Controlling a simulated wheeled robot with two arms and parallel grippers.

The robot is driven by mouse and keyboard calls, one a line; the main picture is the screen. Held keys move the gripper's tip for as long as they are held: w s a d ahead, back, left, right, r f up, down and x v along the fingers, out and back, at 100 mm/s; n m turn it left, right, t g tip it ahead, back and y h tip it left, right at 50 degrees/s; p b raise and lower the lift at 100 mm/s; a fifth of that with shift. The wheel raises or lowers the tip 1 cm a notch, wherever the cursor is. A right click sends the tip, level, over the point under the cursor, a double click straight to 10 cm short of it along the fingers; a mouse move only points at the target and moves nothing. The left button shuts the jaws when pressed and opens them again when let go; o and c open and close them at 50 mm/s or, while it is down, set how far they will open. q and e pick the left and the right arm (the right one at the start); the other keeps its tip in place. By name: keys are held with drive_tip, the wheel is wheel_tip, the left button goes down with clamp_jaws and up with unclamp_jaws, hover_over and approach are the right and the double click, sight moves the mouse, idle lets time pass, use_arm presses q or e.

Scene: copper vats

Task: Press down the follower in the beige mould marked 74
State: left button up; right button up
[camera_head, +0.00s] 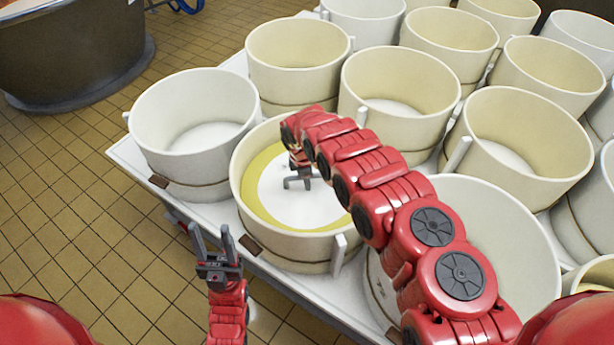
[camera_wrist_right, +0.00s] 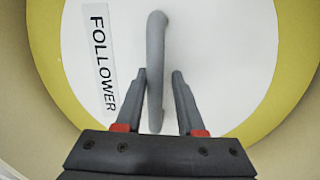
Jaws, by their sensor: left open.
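The beige mould (camera_head: 290,249) stands at the near edge of the table, and no number 74 is readable on it. Inside it lies a white follower (camera_head: 315,208) with a yellow ring around it. In the right wrist view the follower (camera_wrist_right: 215,45) carries a FOLLOWER label and a grey bar handle (camera_wrist_right: 156,60). My right gripper (camera_wrist_right: 160,78) is open, with its fingers on either side of the handle and a gap visible at the right finger. My left gripper (camera_head: 211,232) is open and empty, in front of the mould near the table edge.
Several other white and beige moulds crowd the white table (camera_head: 135,160), including an empty white one (camera_head: 195,130) to the left and a beige one (camera_head: 400,85) behind. A dark vat (camera_head: 75,55) stands at the upper left. The tiled floor (camera_head: 60,200) on the left is clear.

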drive_tip(key=shift+o, duration=1.3)
drive_tip(key=shift+w+r, duration=0.1)
drive_tip(key=shift+w, duration=0.05)
drive_tip(key=shift+r, duration=0.1)
drive_tip(key=shift+w+a+r, duration=0.1)
drive_tip(key=shift+a+r, duration=0.05)
drive_tip(key=shift+r, duration=0.4)
wheel_tip(320, 180, up, 7)
drive_tip(key=s, duration=0.1)
wheel_tip(320, 180, up, 9)
drive_tip(key=p, duration=0.7)
hover_over(302, 192)
